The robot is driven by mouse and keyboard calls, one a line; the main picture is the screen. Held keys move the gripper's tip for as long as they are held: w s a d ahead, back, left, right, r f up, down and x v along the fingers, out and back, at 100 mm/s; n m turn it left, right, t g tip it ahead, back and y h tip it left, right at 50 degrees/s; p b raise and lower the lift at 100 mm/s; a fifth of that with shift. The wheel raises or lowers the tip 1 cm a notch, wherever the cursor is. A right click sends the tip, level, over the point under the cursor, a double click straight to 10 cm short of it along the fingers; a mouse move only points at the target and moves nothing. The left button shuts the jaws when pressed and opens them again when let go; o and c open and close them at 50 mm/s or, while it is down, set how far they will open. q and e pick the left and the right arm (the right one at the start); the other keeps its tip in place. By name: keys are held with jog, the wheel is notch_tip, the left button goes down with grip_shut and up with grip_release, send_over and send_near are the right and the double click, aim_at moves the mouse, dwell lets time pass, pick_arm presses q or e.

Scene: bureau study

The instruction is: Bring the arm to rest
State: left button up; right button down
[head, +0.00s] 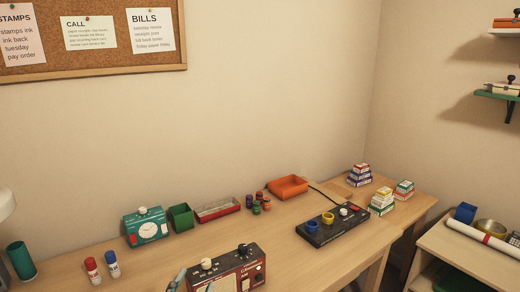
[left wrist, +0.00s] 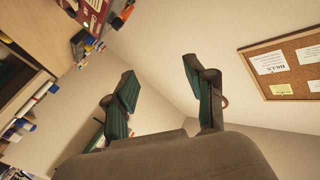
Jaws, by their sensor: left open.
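My left gripper (left wrist: 160,80) is open and empty in the left wrist view, its two teal-padded fingers spread apart with bare wall beyond them. In the head view only a small part of my left gripper (head: 180,279) shows at the bottom edge, in front of the dark red box with knobs (head: 240,270). I cannot tell from this whether it touches the box. My right gripper is in neither view.
The wooden desk (head: 285,233) carries a teal scale (head: 146,227), red and blue bottles, trays, a black panel (head: 333,226) and stacked small boxes (head: 359,175). A corkboard (head: 90,57) hangs above. The wall space over the desk is free.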

pick_arm(q)
jog(key=s+a+f+n+g+y, duration=0.1)
jog(key=s+a+f+n+g, duration=0.15)
jog(key=s+f+g, duration=0.35)
jog(key=s+a+f+n+g+y, duration=0.1)
jog(key=s+a+f, duration=0.25)
jog(key=f, duration=0.45)
jog(key=s+a+f+n+g, duration=0.1)
jog(key=s+f+g, duration=0.3)
jog(key=s, duration=0.4)
jog(key=s+f+g, duration=0.3)
jog(key=s+f, duration=0.1)
jog(key=s, duration=0.4)
notch_tip(320, 180, down, 25)
jog(key=g, duration=0.1)
jog(key=s+a+f+g, duration=0.1)
jog(key=s+a+f, duration=0.2)
jog(key=s+f, duration=1.3)
jog(key=shift+s+p, duration=0.4)
jog(key=shift+s, duration=0.3)
